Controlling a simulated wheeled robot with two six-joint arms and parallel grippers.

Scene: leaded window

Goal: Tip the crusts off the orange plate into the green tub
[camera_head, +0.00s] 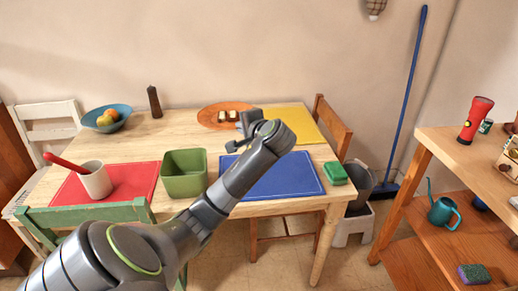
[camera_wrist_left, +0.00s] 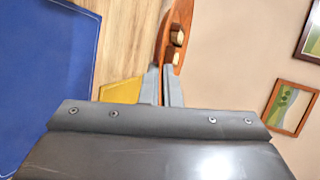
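The orange plate (camera_head: 206,115) is at the back of the table, with pale, brown-edged crusts (camera_head: 232,115) on it. The plate (camera_wrist_left: 168,42) also shows nearly edge-on in the left wrist view, with crusts (camera_wrist_left: 177,38) on its face. My left gripper (camera_head: 240,130) is at the plate's near right rim. In the wrist view its fingers (camera_wrist_left: 162,78) are close together with the rim between them. I cannot tell whether the plate touches the table. The green tub (camera_head: 184,184) stands open, nearer and left of the plate. My right gripper is not in view.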

